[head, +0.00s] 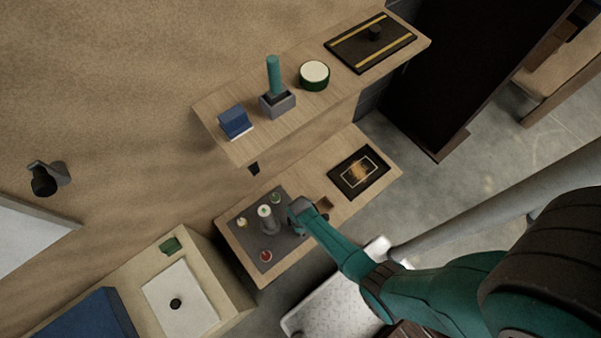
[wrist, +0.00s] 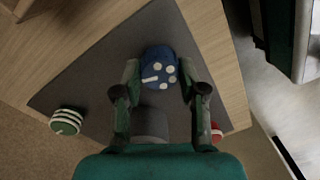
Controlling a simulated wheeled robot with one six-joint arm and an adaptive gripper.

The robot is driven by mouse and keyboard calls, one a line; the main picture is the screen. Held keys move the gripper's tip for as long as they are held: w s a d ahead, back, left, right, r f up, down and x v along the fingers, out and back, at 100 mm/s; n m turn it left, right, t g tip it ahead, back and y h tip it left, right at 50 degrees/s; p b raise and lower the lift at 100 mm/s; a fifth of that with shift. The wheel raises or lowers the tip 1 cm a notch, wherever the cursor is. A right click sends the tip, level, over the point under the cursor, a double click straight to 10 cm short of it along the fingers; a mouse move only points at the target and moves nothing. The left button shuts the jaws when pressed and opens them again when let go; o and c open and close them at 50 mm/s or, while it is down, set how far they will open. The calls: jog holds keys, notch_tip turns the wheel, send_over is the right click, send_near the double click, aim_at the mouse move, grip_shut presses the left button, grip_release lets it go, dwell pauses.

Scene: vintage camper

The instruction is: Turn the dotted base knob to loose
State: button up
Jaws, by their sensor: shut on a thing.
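The dotted base knob (wrist: 158,68) is blue with white dots and a short white bar, seen from above in the wrist view. My gripper (wrist: 160,80) has one finger on each side of it and is shut on it. In the head view my gripper (head: 298,210) is at the right side of the dark grey base plate (head: 248,238) and hides the blue knob. A grey post (head: 268,222) with a pale top stands mid-plate. Its lower part shows in the wrist view (wrist: 150,123), partly behind my gripper.
A green striped knob (wrist: 68,121) and a red knob (wrist: 216,133) sit around the post. A yellowish knob (head: 242,222) is on the plate's left. A black panel (head: 358,172) lies to the right. A shelf (head: 235,152) with several items is above the counter.

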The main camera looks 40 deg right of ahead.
jog(key=shift+n, duration=2)
jog(key=o, duration=1.2)
jog(key=shift+c, duration=0.2)
notch_tip(320, 180, up, 12)
jog(key=shift+w, duration=0.3)
